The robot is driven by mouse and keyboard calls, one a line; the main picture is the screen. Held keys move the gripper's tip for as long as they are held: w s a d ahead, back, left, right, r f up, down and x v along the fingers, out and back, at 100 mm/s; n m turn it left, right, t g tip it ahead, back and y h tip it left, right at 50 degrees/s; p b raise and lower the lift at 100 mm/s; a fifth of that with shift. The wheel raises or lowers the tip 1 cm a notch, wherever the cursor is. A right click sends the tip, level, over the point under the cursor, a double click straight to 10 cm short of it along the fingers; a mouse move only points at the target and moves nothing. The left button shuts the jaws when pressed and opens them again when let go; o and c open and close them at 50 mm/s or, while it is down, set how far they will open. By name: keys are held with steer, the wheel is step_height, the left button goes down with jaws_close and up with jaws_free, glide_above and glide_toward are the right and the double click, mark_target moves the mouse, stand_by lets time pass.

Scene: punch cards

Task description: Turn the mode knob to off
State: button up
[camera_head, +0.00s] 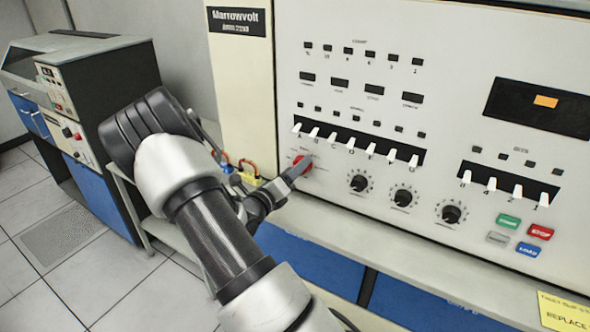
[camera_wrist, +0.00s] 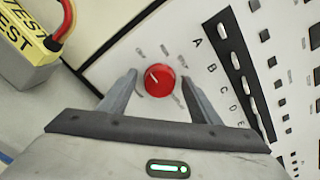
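The mode knob (camera_wrist: 160,82) is a red round knob with a pale pointer line, on the cream panel. In the wrist view it sits between the two fingers of my gripper (camera_wrist: 157,92), which are spread apart with a gap on each side. The pointer line points to the upper left; the small labels around the knob are too blurred to read. In the head view the knob (camera_head: 303,163) is partly hidden behind my gripper (camera_head: 292,174), which reaches it from the left.
Black knobs (camera_head: 403,197) sit right of the red one, below a row of white switches (camera_head: 350,145). A yellow test box (camera_wrist: 22,55) with cables is close on the left. A grey ledge (camera_head: 400,258) runs below the panel. Coloured buttons (camera_head: 540,232) are far right.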

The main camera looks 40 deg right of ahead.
steer(key=b+v, duration=0.1)
steer(key=v, duration=1.6)
steer(key=shift+a+b, duration=0.2)
steer(key=shift+b, duration=0.2)
